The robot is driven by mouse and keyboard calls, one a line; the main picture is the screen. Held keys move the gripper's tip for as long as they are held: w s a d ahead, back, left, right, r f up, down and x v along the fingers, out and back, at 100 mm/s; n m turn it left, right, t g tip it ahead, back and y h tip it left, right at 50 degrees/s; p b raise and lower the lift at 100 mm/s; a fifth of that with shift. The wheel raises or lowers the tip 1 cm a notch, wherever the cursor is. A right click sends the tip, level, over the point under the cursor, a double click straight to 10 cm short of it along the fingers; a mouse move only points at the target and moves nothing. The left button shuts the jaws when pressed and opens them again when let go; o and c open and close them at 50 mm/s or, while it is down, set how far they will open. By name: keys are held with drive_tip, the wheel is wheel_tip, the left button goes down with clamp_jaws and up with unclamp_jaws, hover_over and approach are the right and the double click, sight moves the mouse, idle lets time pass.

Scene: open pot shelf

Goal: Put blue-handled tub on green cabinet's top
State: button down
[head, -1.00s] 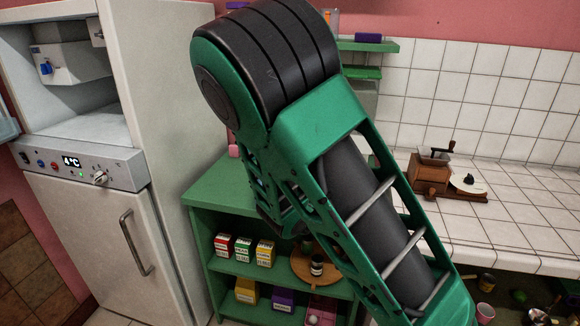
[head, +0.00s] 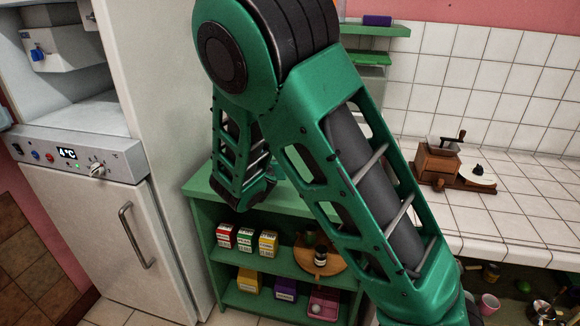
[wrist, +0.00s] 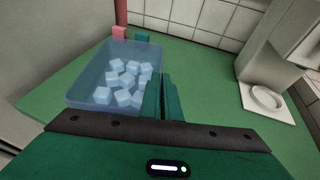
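The blue-handled tub (wrist: 88,80) is a translucent blue box with several pale ice cubes inside, left of centre in the wrist view. It is over the green cabinet's top (wrist: 205,115); I cannot tell whether its base touches. My gripper (wrist: 163,90) has its two green fingers close together at the tub's right side, apparently pinching it there. The handle is hidden by the fingers. In the head view the green cabinet (head: 203,190) stands beside the fridge, and my arm hides the tub, the gripper and part of the top.
A pale appliance with a round dish (wrist: 267,98) stands on the right in the wrist view. A small pink object (wrist: 119,32) and a green one (wrist: 142,37) are behind the tub. The fridge (head: 95,220) borders the cabinet's left. A coffee grinder (head: 437,162) stands on the tiled counter.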

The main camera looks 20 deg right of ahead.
drive_tip(key=shift+m+g+h, duration=0.3)
drive_tip(key=shift+m+h, duration=0.3)
drive_tip(key=shift+h, duration=0.1)
drive_tip(key=a+r, duration=0.1)
drive_tip(key=a, duration=0.1)
drive_tip(key=a+r, duration=0.1)
drive_tip(key=a, duration=0.1)
drive_tip(key=a+r, duration=0.1)
drive_tip(key=a, duration=0.1)
drive_tip(key=shift+w+r, duration=0.2)
drive_tip(key=shift+w, duration=0.2)
drive_tip(key=s+a+r+m+g+h, duration=0.1)
drive_tip(key=s+a+r+m+h, duration=0.15)
drive_tip(key=a, duration=0.25)
drive_tip(key=shift+n+y, duration=0.35)
drive_tip(key=w+d+f, duration=0.1)
drive_tip(key=d+f, duration=0.1)
drive_tip(key=d, duration=0.1)
drive_tip(key=w+d+f, duration=0.1)
drive_tip(key=d+f, duration=0.1)
drive_tip(key=d, duration=0.2)
drive_tip(key=w+d+f, duration=0.1)
drive_tip(key=d+f, duration=0.1)
drive_tip(key=d, duration=0.1)
drive_tip(key=shift+w+d, duration=0.1)
drive_tip(key=shift+d, duration=0.25)
drive_tip(key=shift+f, duration=2.1)
drive_tip(key=c, duration=2)
unclamp_jaws()
